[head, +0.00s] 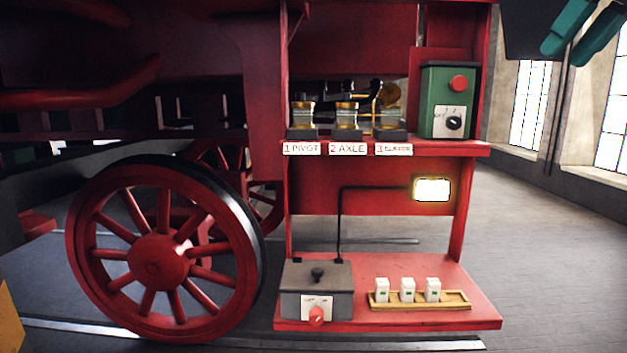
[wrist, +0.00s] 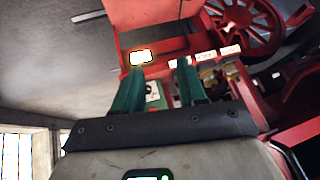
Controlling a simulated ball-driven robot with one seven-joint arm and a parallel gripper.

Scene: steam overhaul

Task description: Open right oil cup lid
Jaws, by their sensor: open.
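Three brass oil cups with dark bases stand in a row on the red upper shelf in the head view. The right oil cup (head: 391,122) is behind the label starting with 3; a round brass part (head: 389,94) shows above it, and I cannot tell whether this is its lid. The middle cup (head: 347,116) and left cup (head: 303,116) have brass tops. My gripper (head: 582,32) is at the upper right, well apart from the cups. In the wrist view its teal fingers (wrist: 159,78) are spread with nothing held; the cups (wrist: 210,77) lie partly hidden beside one finger.
A green box (head: 447,100) with a red button and dial stands right of the cups. A lit lamp (head: 432,189) is below the shelf. The lower shelf holds a grey box (head: 316,290) and a wooden tray (head: 455,304) with white items. The floor at right is clear.

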